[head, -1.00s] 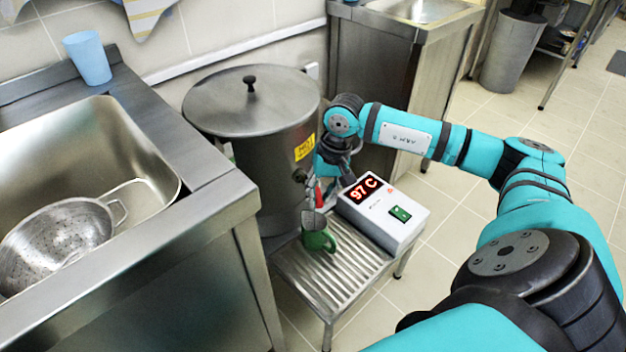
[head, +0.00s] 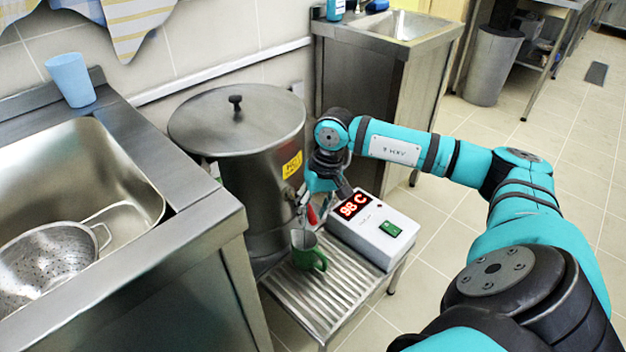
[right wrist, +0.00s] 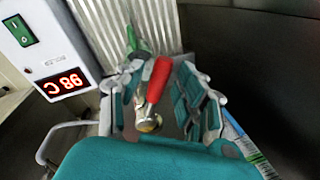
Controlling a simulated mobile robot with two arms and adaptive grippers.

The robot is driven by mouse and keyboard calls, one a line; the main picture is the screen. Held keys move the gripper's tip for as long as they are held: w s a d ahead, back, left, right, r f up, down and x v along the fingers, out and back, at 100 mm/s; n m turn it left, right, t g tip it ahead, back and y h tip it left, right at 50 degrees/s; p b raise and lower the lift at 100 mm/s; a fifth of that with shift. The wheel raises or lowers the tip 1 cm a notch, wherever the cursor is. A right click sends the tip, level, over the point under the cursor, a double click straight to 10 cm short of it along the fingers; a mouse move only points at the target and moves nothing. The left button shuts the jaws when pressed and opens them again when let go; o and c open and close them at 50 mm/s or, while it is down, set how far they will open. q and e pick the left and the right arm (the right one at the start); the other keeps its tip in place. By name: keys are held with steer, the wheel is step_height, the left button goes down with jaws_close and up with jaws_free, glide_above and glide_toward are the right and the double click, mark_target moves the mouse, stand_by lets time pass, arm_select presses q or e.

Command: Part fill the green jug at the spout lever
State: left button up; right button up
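The green jug (head: 311,259) stands upright on the slatted metal stand, under the spout of the large lidded steel urn (head: 240,160). Its inside is too small to read. The red spout lever (head: 312,214) shows just above the jug. My right gripper (head: 318,192) is at the lever, partly hidden by its own arm. In the right wrist view, the red lever (right wrist: 158,80) lies between the two spread fingers of my right gripper (right wrist: 160,100), with gaps beside it. Part of the green jug (right wrist: 136,44) shows beyond them. My left gripper is out of view.
A white control box (head: 375,232) reading 98 C stands on the slatted stand (head: 325,300), right of the jug. A steel sink unit (head: 200,235) holding a colander (head: 50,262) is close on the left. A blue cup (head: 71,80) stands behind the sink.

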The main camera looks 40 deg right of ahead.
step_height(320, 180, up, 12)
steer(key=s+d, duration=0.1)
steer(key=d, duration=0.1)
stand_by(0.5)
steer(key=shift+f, duration=0.15)
